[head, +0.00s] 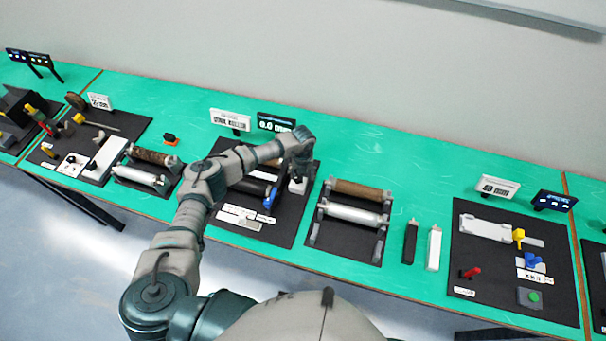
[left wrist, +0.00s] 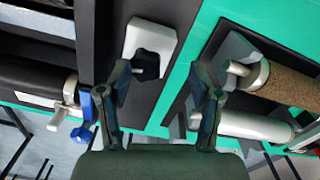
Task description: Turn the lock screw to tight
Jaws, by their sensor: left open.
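A white block (left wrist: 153,36) with a dark lobed knob (left wrist: 146,64), which may be the lock screw, shows in the left wrist view. The block (head: 297,187) stands at the right side of a black board in the head view; my arm hides part of it. My left gripper (left wrist: 165,84) is open and empty, its fingers spread, with the knob just beyond the left fingertip. In the head view my left gripper (head: 299,160) hangs over the block. I cannot tell whether the finger touches the knob. My right gripper is not in view.
A blue lever (head: 269,198) sits on the same board (head: 233,191), left of the block. Sign plates stand behind it. A rack with a brown roller (head: 357,189) and a white roller (head: 352,212) is to the right. Bare green table (head: 420,180) lies beyond the rack.

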